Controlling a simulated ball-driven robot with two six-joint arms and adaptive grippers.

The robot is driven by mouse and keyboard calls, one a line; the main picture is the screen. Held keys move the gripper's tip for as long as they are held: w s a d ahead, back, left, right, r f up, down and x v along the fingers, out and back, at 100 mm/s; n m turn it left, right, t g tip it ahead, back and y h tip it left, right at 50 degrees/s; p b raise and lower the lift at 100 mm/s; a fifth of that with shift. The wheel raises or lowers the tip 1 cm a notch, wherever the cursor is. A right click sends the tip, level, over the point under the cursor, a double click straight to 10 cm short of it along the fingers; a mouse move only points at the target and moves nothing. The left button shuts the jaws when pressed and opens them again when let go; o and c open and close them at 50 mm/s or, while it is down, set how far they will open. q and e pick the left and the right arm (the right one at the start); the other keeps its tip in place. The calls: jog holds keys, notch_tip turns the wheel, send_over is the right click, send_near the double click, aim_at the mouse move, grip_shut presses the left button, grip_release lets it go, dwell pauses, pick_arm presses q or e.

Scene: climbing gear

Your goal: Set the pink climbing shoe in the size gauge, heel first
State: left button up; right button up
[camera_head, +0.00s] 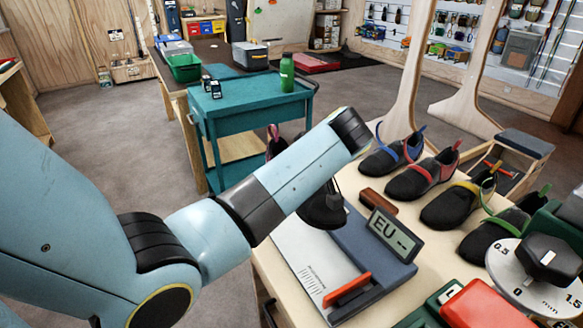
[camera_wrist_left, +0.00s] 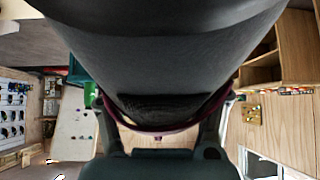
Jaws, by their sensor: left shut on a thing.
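The pink climbing shoe, dark with a pink-purple rim, fills the upper middle of the left wrist view (camera_wrist_left: 165,70). My left gripper (camera_wrist_left: 158,122) is shut on it, a finger on each side. In the head view my left forearm and wrist hide that gripper. A dark part of the shoe with a pink tab (camera_head: 274,143) shows above my arm; a dark rounded shape below the arm looks like another part of it, over the gauge. The size gauge (camera_head: 367,250) has a white scale plate, a red slider and a display reading "EU --". My right gripper is not in view.
Several dark shoes with blue, red, yellow and green trim (camera_head: 420,178) stand on the wooden table right of the gauge. A round dial (camera_head: 515,285) and a red-topped green box (camera_head: 482,305) are at the front right. A teal cart (camera_head: 245,105) stands behind.

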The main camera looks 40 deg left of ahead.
pick_arm(q)
notch_tip(320, 180, down, 10)
jog(key=b, duration=0.8)
jog(key=shift+f+b, duration=0.2)
jog(key=shift+b, duration=0.1)
jog(key=shift+f+b, duration=0.3)
jog(key=shift+f, duration=0.15)
jog(key=shift+s+f, duration=0.1)
jog(key=shift+f, duration=0.05)
